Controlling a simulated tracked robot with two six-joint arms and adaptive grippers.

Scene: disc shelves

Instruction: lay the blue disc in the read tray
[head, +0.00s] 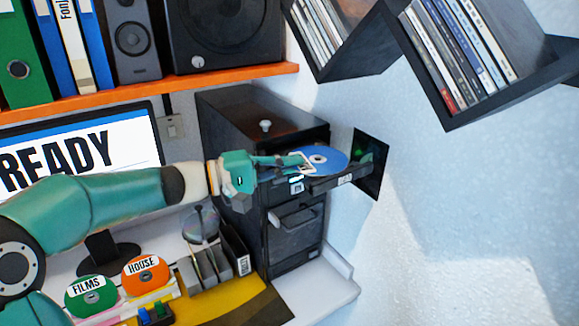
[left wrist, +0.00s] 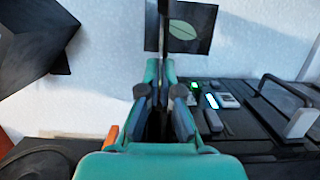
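The blue disc (head: 325,158) lies about level at the right end of my left gripper (head: 298,161) in the head view. The gripper's fingers are closed on the disc's left edge. In the left wrist view the fingers (left wrist: 163,85) are close together, with a thin dark edge standing between them, which looks like the disc seen edge-on. A pulled-out dark tray (head: 343,181) with a white label is just under the disc; the label is too small to read surely. I cannot tell whether the disc touches the tray. My right gripper is not in view.
A black cabinet (head: 297,243) with drawers stands below the tray. A dark wall panel (head: 371,165) is just right of the disc. Slanted wall shelves (head: 480,95) hold cases above. A monitor (head: 75,150) reads READY. Orange (head: 146,280) and green (head: 90,298) discs are at lower left.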

